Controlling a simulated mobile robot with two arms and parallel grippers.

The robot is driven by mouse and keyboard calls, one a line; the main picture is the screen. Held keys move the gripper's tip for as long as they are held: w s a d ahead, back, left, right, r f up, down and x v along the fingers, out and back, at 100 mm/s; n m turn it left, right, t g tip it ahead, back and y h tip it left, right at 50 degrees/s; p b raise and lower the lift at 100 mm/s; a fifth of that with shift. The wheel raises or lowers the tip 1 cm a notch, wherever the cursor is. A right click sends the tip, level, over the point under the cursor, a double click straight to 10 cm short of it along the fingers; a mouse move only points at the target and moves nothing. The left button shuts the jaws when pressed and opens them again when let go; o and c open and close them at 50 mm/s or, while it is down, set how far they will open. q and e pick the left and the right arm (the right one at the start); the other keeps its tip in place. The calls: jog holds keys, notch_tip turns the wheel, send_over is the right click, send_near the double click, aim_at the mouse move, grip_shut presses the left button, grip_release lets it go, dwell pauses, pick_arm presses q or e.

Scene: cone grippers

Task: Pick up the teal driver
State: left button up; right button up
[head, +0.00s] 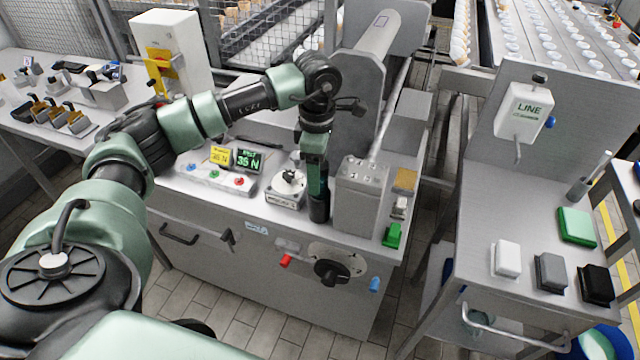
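The teal driver (316,180) stands upright on the steel worktop in the middle of the head view. It is a dark teal shaft above a black lower part. My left arm comes in from the left and bends down over it. My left gripper (315,150) points down at the driver's upper part. The fingers blend with the dark driver, so whether they are closed on it cannot be told. My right gripper is not in view.
A grey metal box (361,197) stands close on the driver's right. A small dial instrument (287,190) and a panel with a green display (249,161) stand on its left. A green block (392,235) is at the right front edge. A second bench (490,215) is further right.

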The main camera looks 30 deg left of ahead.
pick_arm(q)
jog(key=shift+d+f, duration=0.2)
jog(key=shift+f, duration=1.4)
jog(key=shift+r, duration=0.1)
grip_shut()
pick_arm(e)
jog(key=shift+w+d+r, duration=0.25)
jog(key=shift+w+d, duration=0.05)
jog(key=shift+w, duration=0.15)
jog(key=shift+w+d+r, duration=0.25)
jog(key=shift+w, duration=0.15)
